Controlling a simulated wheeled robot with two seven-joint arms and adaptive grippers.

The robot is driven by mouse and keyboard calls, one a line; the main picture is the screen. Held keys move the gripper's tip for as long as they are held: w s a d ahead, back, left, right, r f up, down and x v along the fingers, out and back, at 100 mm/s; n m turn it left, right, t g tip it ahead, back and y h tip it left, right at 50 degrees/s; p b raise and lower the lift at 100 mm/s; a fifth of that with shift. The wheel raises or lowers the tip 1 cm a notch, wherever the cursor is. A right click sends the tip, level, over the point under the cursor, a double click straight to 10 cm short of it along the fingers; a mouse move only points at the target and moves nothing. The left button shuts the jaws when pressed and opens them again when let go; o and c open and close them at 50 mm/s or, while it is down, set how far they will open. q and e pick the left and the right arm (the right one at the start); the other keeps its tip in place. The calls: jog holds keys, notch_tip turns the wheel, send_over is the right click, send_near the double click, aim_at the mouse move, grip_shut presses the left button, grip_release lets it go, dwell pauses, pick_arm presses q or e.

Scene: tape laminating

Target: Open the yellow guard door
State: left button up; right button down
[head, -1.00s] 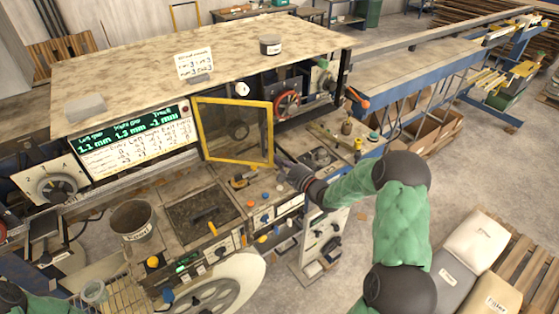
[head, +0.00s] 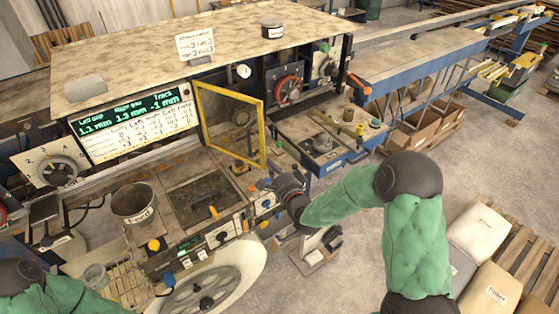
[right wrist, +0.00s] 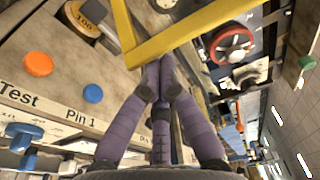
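The yellow guard door (head: 262,133) is a yellow frame around a dark see-through panel, standing out from the machine front and partly open, with its left side at the machine. My right gripper (head: 261,184) is just below its lower right corner. In the right wrist view the fingers of my right gripper (right wrist: 160,68) are drawn together, with nothing visible between them. Their tips are at the lower bar of the door frame (right wrist: 200,35), near its corner; I cannot tell whether they touch. My left arm shows at the bottom left; its gripper is out of view.
Below the door is a control panel (head: 225,235) with knobs; an orange knob (right wrist: 38,64) and a blue knob (right wrist: 92,93) are close to my right gripper. A red handwheel (head: 288,90) is right of the door. A bucket (head: 133,203) stands left.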

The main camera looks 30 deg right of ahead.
jog(key=s+a+b, duration=0.2)
jog(key=s+a, duration=0.1)
jog(key=a, duration=0.4)
jog(key=shift+s, duration=0.3)
